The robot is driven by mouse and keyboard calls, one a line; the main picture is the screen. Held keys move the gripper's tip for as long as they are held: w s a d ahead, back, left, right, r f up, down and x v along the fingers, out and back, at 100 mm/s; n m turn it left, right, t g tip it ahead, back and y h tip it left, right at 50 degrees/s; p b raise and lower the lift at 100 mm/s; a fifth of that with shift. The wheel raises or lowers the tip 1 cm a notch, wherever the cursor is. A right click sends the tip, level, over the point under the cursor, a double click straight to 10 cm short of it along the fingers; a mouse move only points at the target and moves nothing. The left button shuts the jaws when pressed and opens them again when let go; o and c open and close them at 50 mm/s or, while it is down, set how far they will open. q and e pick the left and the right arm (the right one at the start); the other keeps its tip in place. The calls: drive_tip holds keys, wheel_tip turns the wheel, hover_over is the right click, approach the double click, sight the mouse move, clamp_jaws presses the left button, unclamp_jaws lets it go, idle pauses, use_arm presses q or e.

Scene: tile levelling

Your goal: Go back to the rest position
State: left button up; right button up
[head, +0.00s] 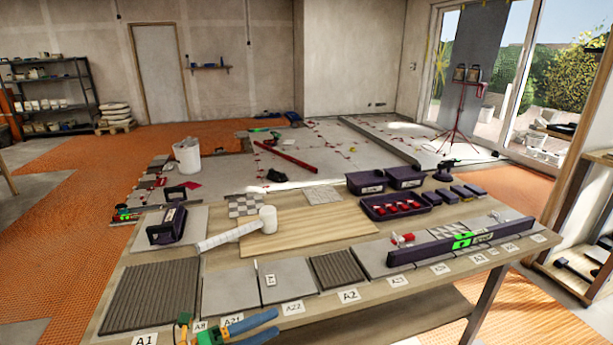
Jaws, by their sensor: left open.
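My right gripper is not in view.
On the bench, a white mallet (266,219) lies near a wooden board (320,230). Grey tiles (231,291), a long purple level (440,249) and a tray of red pieces (392,213) are there. A bucket (187,157) stands on the floor behind.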

use_arm(q)
drive_tip(key=a+f+n+t+y, duration=0.2)
drive_tip(key=a+f+n+y, duration=0.15)
drive_tip(key=f+n, duration=0.3)
drive_tip(key=a+f+n+t+y, duration=0.2)
drive_tip(key=a+f+n+y, duration=0.15)
drive_tip(key=f+n, duration=0.3)
drive_tip(key=s+a+f+n+g+y+p, duration=0.1)
drive_tip(key=s+a+f+n+g+y, duration=0.15)
drive_tip(key=s+f+n+y, duration=0.55)
drive_tip(key=s+f+n+g, duration=0.2)
drive_tip(key=s+f, duration=0.3)
drive_tip(key=s, duration=0.5)
drive_tip(key=s+f+n+g+p, duration=0.1)
drive_tip(key=s+f+g, duration=0.3)
drive_tip(key=s, duration=0.6)
drive_tip(key=s+a+f+n+g, duration=0.1)
drive_tip(key=s+f+n+g, duration=0.2)
drive_tip(key=s+f, duration=0.3)
drive_tip(key=s, duration=0.4)
drive_tip(key=shift+s+n, duration=0.15)
drive_tip(key=shift+n, duration=0.25)
